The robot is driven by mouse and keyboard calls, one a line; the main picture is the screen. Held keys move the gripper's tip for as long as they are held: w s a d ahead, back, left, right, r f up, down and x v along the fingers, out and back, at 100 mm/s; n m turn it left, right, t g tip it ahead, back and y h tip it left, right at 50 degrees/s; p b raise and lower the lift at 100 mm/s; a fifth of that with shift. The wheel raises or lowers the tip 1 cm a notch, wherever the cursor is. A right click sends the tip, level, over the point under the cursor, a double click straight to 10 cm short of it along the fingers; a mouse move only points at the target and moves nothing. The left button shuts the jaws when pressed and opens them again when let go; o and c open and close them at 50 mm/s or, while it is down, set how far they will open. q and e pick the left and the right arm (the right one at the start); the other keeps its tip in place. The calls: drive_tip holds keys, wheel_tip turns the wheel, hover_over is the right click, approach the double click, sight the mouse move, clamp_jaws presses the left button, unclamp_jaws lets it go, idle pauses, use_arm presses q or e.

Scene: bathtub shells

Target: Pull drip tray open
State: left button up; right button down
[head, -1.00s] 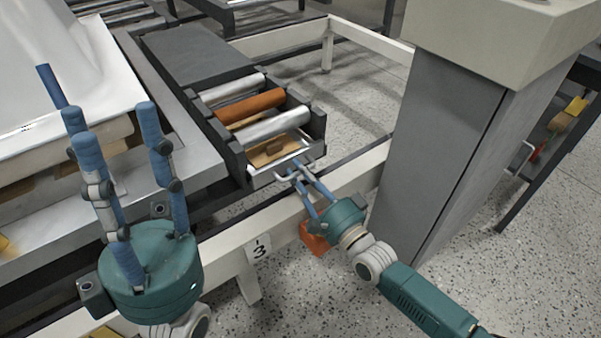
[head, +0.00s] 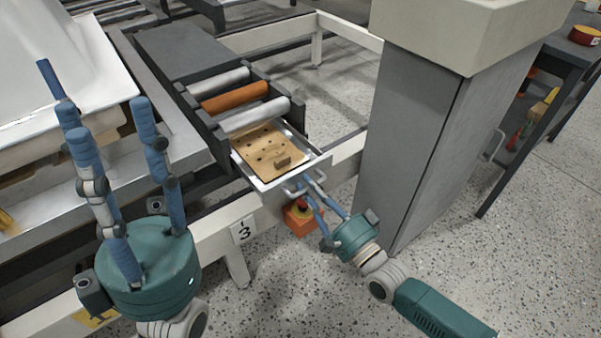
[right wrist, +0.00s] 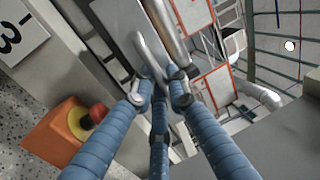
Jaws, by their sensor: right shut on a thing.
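The drip tray (head: 240,165) is a shallow metal drawer, partly pulled out from under the roller unit (head: 210,122). A tan plate with dark holes (head: 262,145) and a small brown block (head: 283,161) lie in it. A metal bar handle (head: 292,192) is on its front; it also shows in the right wrist view (right wrist: 152,52). My right gripper (head: 310,184) is shut on the handle; its blue fingers close around the bar in the right wrist view (right wrist: 160,82). My left gripper (head: 95,95) is open and empty, raised at the left with its fingers apart.
A white tub shell (head: 60,60) stands at the upper left. A grey pillar (head: 405,140) rises close to the right of my right gripper. An orange box with a red button (head: 300,215) sits below the tray on the cream frame (head: 215,225). Speckled floor in front is clear.

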use_arm(q)
drive_tip(key=w+d+f+g+y+p, duration=0.1)
drive_tip(key=w+f+g, duration=0.15)
drive_tip(key=w, duration=0.35)
drive_tip(key=w+d+f+g+y+p, duration=0.1)
drive_tip(key=w+f+g, duration=0.1)
drive_tip(key=w+g, duration=0.25)
drive_tip(key=w+f+g+y+p, duration=0.1)
drive_tip(key=w+f+g, duration=0.4)
drive_tip(key=f, duration=0.6)
drive_tip(key=shift+w+d+f+y+p, duration=0.35)
drive_tip(key=shift+w+p, duration=0.15)
drive_tip(key=shift+w, duration=0.75)
use_arm(e)
drive_tip(key=r+v, duration=0.2)
drive_tip(key=v, duration=1.3)
drive_tip(key=shift+s+d+r, duration=0.15)
drive_tip(key=shift+s+r, duration=0.1)
drive_tip(key=shift+r, duration=0.2)
drive_tip(key=c, duration=1.8)
unclamp_jaws()
use_arm(q)
drive_tip(key=shift+r, duration=0.1)
